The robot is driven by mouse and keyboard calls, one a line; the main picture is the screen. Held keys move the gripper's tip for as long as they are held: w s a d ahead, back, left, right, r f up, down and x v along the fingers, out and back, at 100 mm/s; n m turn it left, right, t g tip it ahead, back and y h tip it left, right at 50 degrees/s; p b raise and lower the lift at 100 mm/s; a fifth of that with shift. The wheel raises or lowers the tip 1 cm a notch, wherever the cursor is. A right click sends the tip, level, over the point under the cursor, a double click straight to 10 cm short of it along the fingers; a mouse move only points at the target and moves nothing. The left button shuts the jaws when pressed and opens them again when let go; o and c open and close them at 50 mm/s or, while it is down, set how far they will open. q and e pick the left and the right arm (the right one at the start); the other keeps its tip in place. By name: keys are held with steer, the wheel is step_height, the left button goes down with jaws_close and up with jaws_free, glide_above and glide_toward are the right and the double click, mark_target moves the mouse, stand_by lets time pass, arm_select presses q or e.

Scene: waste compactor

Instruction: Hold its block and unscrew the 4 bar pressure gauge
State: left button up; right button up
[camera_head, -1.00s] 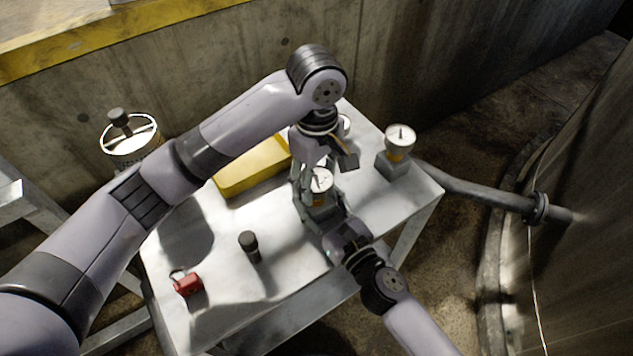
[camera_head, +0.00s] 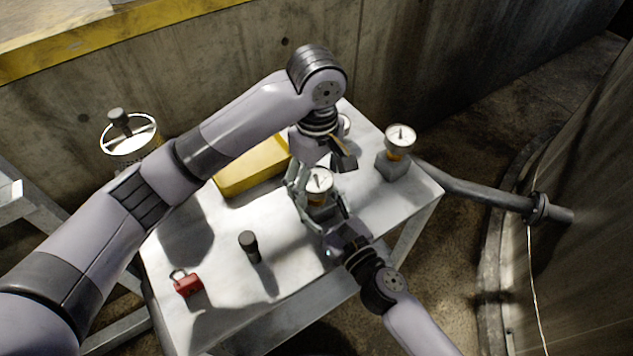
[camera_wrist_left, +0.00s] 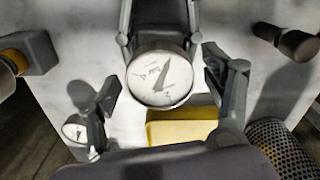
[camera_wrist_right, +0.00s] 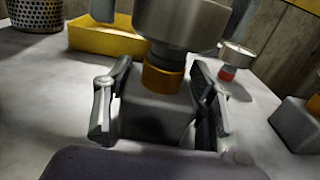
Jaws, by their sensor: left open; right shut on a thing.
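A pressure gauge with a round white dial (camera_head: 319,180) stands upright on a grey block (camera_wrist_right: 155,115) on the table; an orange collar (camera_wrist_right: 163,80) joins them. The dial's figures are too small to read. My right gripper (camera_wrist_right: 163,125) is shut on the block, one finger on each side. My left gripper (camera_wrist_left: 165,88) is open above, its fingers apart on either side of the gauge; the dial (camera_wrist_left: 160,77) lies between them, with a gap showing at each side. In the head view my left wrist hides part of the table behind the gauge.
A second orange-collared gauge (camera_head: 400,136) on a block stands right; a red-collared one (camera_wrist_right: 228,75) is behind. A yellow tray (camera_head: 240,182) lies back left. A black-capped cylinder (camera_head: 249,245) and red padlock (camera_head: 186,284) occupy the left front. The front right tabletop is clear.

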arm_select(q)
steer(key=m, duration=2)
steer(key=shift+m, duration=0.3)
steer(key=shift+c, duration=0.6)
steer(key=c, duration=1.2)
steer(key=n, duration=0.4)
steer(key=shift+n, duration=0.7)
